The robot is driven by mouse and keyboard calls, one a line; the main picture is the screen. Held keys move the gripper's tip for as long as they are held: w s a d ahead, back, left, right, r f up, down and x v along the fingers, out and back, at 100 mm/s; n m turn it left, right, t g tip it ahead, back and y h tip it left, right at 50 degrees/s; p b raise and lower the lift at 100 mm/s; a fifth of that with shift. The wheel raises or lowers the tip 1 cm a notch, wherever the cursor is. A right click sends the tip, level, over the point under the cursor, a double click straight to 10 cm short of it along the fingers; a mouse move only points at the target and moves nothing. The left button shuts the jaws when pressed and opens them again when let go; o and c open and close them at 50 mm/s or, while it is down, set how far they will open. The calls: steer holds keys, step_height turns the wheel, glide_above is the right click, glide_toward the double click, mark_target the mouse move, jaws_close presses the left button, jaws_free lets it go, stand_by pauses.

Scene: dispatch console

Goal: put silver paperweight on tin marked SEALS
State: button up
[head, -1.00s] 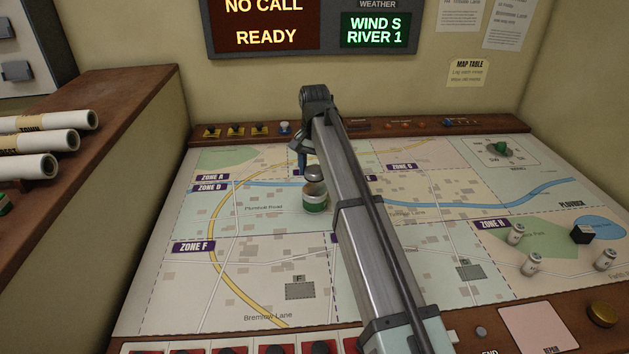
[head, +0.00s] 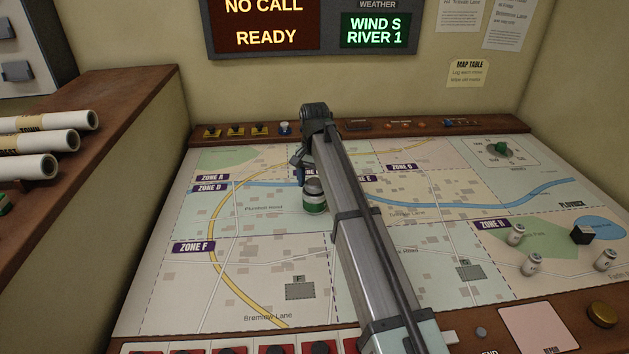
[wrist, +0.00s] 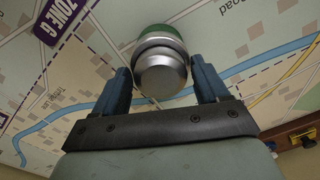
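The silver paperweight (head: 313,186) sits on top of a green and white round tin (head: 314,204) on the map table. In the wrist view the paperweight (wrist: 160,75) shows in front of the tin's green edge (wrist: 156,33). The tin's marking cannot be read. My gripper (wrist: 161,72) is open, with one blue finger on each side of the paperweight and thin gaps between. In the head view the gripper (head: 301,170) is just behind and left of the paperweight, partly hidden by my arm.
Several small pale cylinders (head: 532,264) and a black cube (head: 582,235) stand at the right of the map. A green knob (head: 501,149) is at the back right. Rolled maps (head: 45,142) lie on the left shelf. The map's left part is clear.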

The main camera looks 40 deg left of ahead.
mark_target(315, 182)
steer(key=shift+o, duration=1.2)
step_height(315, 182, up, 12)
steer(key=shift+r, duration=0.15)
